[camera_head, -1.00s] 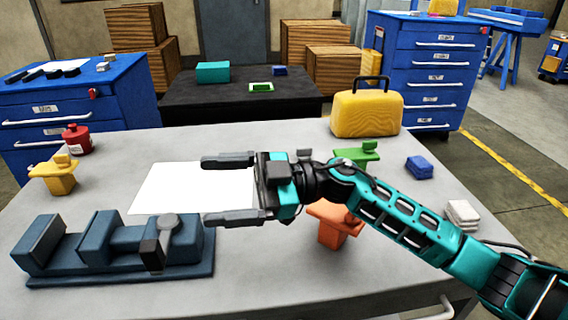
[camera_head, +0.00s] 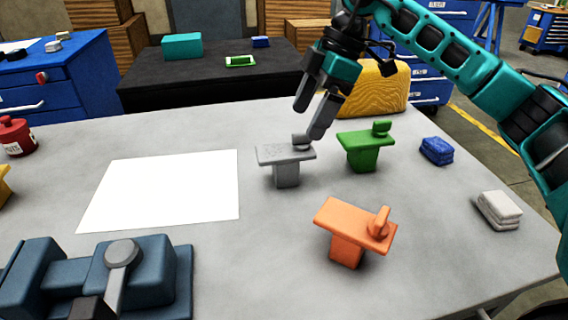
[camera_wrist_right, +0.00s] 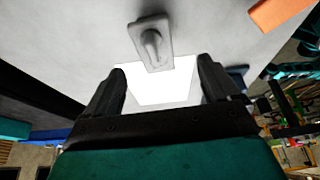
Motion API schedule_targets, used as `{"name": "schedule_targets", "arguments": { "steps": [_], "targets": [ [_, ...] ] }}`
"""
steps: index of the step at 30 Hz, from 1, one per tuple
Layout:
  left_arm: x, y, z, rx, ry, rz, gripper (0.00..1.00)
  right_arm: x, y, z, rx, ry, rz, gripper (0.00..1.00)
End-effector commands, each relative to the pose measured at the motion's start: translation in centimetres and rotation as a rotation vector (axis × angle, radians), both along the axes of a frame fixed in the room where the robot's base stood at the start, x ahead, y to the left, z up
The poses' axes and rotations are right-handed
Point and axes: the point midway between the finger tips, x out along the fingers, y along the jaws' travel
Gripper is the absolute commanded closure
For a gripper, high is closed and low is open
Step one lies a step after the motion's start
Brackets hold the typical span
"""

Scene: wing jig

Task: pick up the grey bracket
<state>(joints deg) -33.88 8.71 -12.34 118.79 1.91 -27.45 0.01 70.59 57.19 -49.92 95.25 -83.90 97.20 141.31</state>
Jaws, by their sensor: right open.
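The grey bracket (camera_head: 285,153) stands upright on the light grey table, left of the green bracket. It has a flat top with a small knob at its right end. My right gripper (camera_head: 312,118) comes down from above and behind it, with the fingertips near the knob. In the right wrist view the grey bracket (camera_wrist_right: 151,42) lies ahead of and between the open fingers (camera_wrist_right: 160,78), apart from them. My right gripper is open and empty. My left gripper is not in view.
A green bracket (camera_head: 364,149) and an orange bracket (camera_head: 350,232) stand close by. A yellow case (camera_head: 385,90) is behind my right gripper. Blue cloths (camera_head: 437,151) and white cloths (camera_head: 499,209) lie right. A white sheet (camera_head: 163,190) and a blue vise (camera_head: 150,275) are left.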

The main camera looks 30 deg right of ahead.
Motion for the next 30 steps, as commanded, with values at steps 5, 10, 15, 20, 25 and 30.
{"name": "schedule_targets", "arguments": {
  "steps": [5,10,15,20,25,30],
  "targets": [
    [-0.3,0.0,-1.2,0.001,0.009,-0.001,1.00,0.3,1.1,-2.8,0.002,0.000,0.002,0.11],
    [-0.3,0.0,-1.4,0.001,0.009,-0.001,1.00,0.5,1.5,-3.6,0.003,-0.002,0.003,0.11],
    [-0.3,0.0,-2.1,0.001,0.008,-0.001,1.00,1.0,2.0,-5.2,0.003,0.000,0.004,0.11],
    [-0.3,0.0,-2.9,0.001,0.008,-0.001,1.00,1.5,2.9,-7.5,0.002,0.000,0.004,0.11],
    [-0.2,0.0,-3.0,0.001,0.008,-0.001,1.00,1.7,3.3,-8.3,0.003,-0.003,0.003,0.11],
    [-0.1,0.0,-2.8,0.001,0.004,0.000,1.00,1.6,3.3,-8.2,0.003,-0.003,0.003,0.14]
  ]
}}
